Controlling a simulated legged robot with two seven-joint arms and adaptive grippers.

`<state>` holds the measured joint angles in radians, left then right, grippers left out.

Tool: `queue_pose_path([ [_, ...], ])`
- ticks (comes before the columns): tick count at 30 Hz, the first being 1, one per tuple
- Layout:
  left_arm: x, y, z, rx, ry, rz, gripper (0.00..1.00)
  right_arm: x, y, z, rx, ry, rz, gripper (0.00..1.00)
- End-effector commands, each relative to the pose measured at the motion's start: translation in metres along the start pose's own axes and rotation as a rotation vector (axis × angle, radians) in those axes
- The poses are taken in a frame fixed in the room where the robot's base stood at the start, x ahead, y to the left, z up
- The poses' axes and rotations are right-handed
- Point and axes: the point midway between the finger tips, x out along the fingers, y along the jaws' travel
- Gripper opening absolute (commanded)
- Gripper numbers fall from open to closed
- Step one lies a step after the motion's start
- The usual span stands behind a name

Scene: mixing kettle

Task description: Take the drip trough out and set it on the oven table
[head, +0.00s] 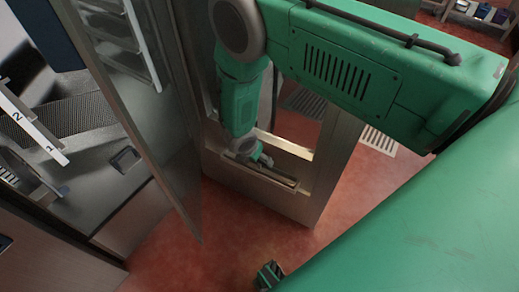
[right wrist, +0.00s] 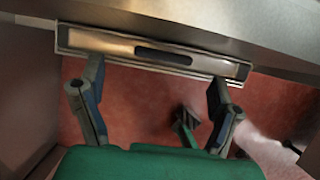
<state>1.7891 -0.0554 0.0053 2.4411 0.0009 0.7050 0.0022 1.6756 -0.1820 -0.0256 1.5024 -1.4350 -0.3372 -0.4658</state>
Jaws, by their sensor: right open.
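The drip trough (right wrist: 150,52) appears to be the long, shallow metal piece with a dark slot in the right wrist view. In the head view its long edge (head: 262,173) seems to lie low in the open metal frame. My right gripper (right wrist: 156,76) is open, with one fingertip near each end of the trough. I cannot tell whether the fingertips touch it. In the head view my right gripper (head: 255,157) is small and partly hidden by its own wrist. My left gripper is not clearly in view. I cannot tell which surface is the oven table.
A tall metal door panel (head: 150,110) stands left of my right arm. Farther left are a grey counter (head: 115,185) and white strips marked 1 and 2 (head: 30,125). The metal frame (head: 310,190) surrounds my right wrist. Red floor (head: 190,260) is open in front.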

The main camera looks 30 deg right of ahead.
Motion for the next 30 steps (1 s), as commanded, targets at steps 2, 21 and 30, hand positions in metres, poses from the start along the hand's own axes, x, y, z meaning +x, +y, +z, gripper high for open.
queue_pose_path([
  [2,0.002,0.000,0.000,-0.001,0.000,-0.001,0.29,0.004,0.000,0.000,0.000,0.000,0.001,0.84],
  [21,0.025,0.000,0.001,-0.001,0.001,0.000,0.29,0.056,-0.004,0.006,0.003,0.000,0.000,0.84],
  [30,0.025,0.000,0.001,-0.001,0.001,-0.001,0.29,0.056,-0.004,0.006,0.002,0.002,0.001,0.26],
])
